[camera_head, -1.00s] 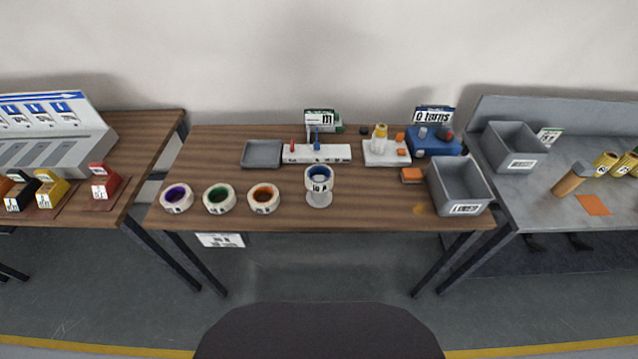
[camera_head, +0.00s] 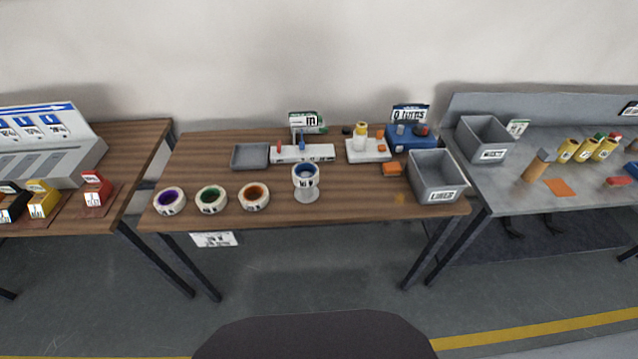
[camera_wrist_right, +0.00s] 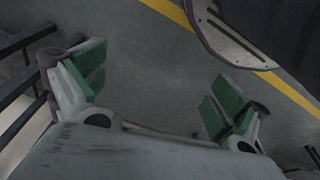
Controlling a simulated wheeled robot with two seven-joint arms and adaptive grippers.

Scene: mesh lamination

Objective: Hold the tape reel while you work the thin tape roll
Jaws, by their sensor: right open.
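Three tape rolls lie flat in a row at the front left of the wooden table: one with a purple core (camera_head: 169,201), one with a green core (camera_head: 211,199) and one with an orange core (camera_head: 254,196). A white tape reel with a blue core (camera_head: 305,177) sits raised on a pale round stand (camera_head: 306,195) to their right. I cannot tell which roll is the thin one. My right gripper (camera_wrist_right: 155,95) is open and empty in the right wrist view, above the floor. My left gripper is not in view.
A grey tray (camera_head: 236,157), a white tool holder (camera_head: 318,153), a white block with a bottle (camera_head: 368,155) and a blue holder (camera_head: 411,143) line the back. A grey bin (camera_head: 437,180) stands at the right. The table's front edge is clear between reel and bin.

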